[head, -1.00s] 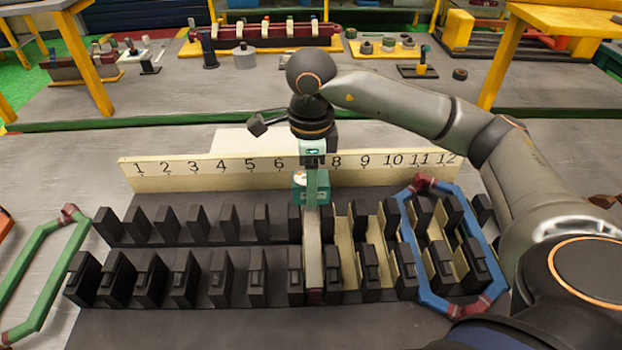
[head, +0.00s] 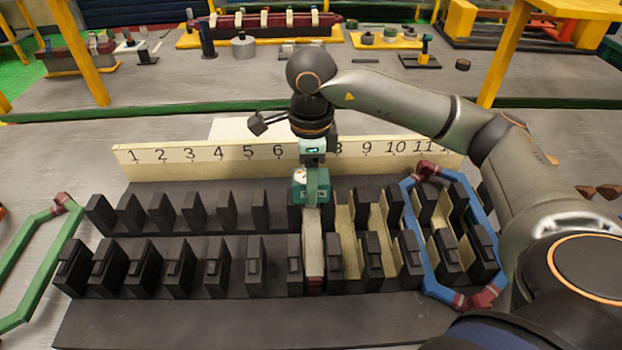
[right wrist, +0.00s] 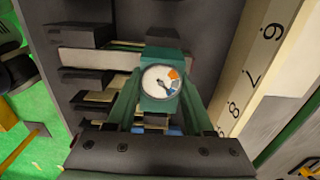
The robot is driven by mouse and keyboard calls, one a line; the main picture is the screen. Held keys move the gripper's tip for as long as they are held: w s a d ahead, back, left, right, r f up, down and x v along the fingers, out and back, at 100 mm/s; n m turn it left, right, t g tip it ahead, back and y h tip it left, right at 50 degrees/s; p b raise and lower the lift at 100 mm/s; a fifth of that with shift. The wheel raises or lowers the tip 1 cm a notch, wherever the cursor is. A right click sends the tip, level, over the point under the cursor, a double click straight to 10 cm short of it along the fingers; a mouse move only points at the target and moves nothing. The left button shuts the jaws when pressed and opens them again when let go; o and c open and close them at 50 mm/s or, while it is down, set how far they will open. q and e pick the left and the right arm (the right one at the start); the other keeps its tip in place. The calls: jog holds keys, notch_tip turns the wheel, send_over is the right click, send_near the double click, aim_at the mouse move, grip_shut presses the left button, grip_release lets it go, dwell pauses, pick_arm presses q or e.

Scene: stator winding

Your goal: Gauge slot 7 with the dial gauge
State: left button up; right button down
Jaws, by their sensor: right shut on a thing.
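The dial gauge (head: 311,190) is a green body with a white round dial. My right gripper (head: 312,160) is shut on it from above, and it stands upright over the stator (head: 190,318). It is at the gap between the 6 and 8 marks; the 7 is hidden behind my wrist in the head view. A pale bar (head: 313,245) with a dark red front end lies in that slot; I cannot tell whether it joins the gauge. The right wrist view shows the dial face (right wrist: 161,82) with an orange and blue patch. My left gripper is out of view.
The cream number board (head: 200,155) stands behind the rows of black teeth. Cream liners (head: 382,235) line slots on the right. A blue coil (head: 425,265) sits around teeth at the right. A green coil (head: 45,265) lies at the left. Left slots look empty.

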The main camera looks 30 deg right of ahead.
jog(key=shift+f, duration=0.15)
dwell(0.5)
jog(key=shift+c, duration=1)
grip_release()
notch_tip(320, 180, up, 12)
jog(key=p, duration=0.1)
jog(key=shift+r, duration=0.25)
dwell(0.8)
